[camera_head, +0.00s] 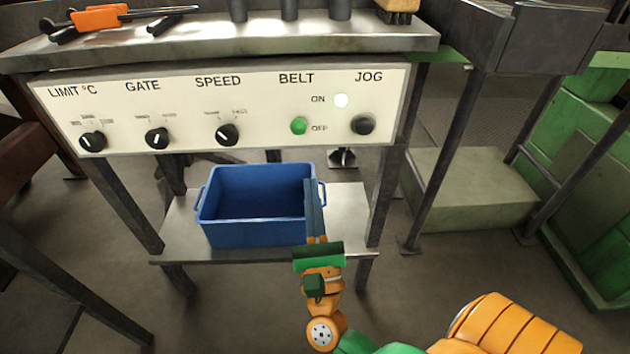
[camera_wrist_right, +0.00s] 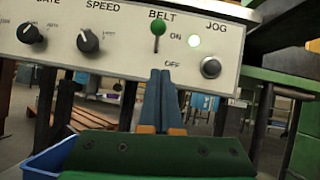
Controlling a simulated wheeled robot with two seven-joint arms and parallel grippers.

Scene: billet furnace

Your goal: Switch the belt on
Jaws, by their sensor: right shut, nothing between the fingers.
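The cream control panel (camera_head: 250,85) has a green-tipped BELT lever (camera_head: 299,126) between the SPEED knob (camera_head: 227,135) and the black JOG button (camera_head: 363,125). In the right wrist view the lever's green tip (camera_wrist_right: 158,28) stands high, about level with ON, with its stem running down below it. From the head the tip looks level with OFF. My left gripper is out of view.
A blue bin (camera_head: 255,235) stands on the lower shelf (camera_head: 345,215), partly behind my right gripper. Tongs with orange grips (camera_head: 100,17) lie on the top shelf (camera_head: 250,42). Dark table legs flank the panel. Green machinery (camera_head: 600,180) stands at right.

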